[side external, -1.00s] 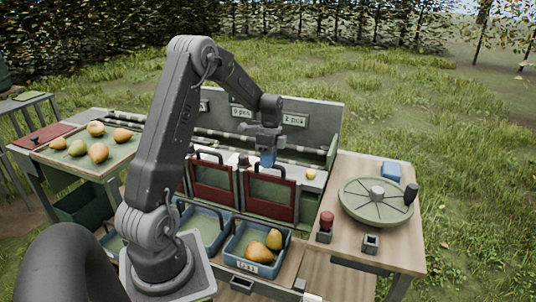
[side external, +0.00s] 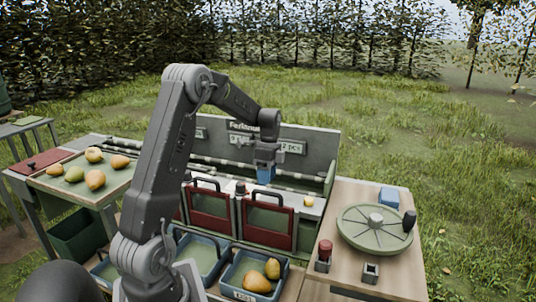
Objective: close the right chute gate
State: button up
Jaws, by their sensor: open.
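The right chute gate (side external: 283,223) is a red-framed panel in the front of the sorting stand, upright, about level with the matching left gate (side external: 208,225). I cannot tell how far its lower edge reaches down. My gripper (side external: 265,180), with blue fingertips, is open and points down just above the gate's top edge. I see no fruit in it. Below the right gate, a blue crate (side external: 247,296) holds two pears (side external: 272,268).
A wooden side table on the right carries a round green turntable (side external: 375,228), a red-topped knob (side external: 325,249) and a blue block (side external: 389,197). A yellow fruit (side external: 308,202) lies on the stand's ledge. Several pears lie on the left tray (side external: 112,178). A sign panel (side external: 318,150) stands behind.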

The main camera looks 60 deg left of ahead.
notch_tip(320, 180, up, 9)
jog(key=w+a, duration=0.1)
jog(key=shift+w+a+r, duration=0.15)
dwell(0.3)
jog(key=s+d+r+n+t+y, duration=0.1)
jog(key=s+d+r+n+t, duration=0.15)
jog(key=d, duration=0.75)
jog(key=s+d+r+n+t+y, duration=0.1)
jog(key=s+d+r+n, duration=0.2)
jog(key=d, duration=0.7)
jog(key=s+d+f+n+t, duration=0.2)
jog(key=s+d+n+t, duration=0.1)
jog(key=s+d, duration=0.7)
jog(key=shift+s+d+f+t, duration=0.15)
jog(key=shift+s+d+t, duration=0.25)
jog(key=shift+s, duration=0.2)
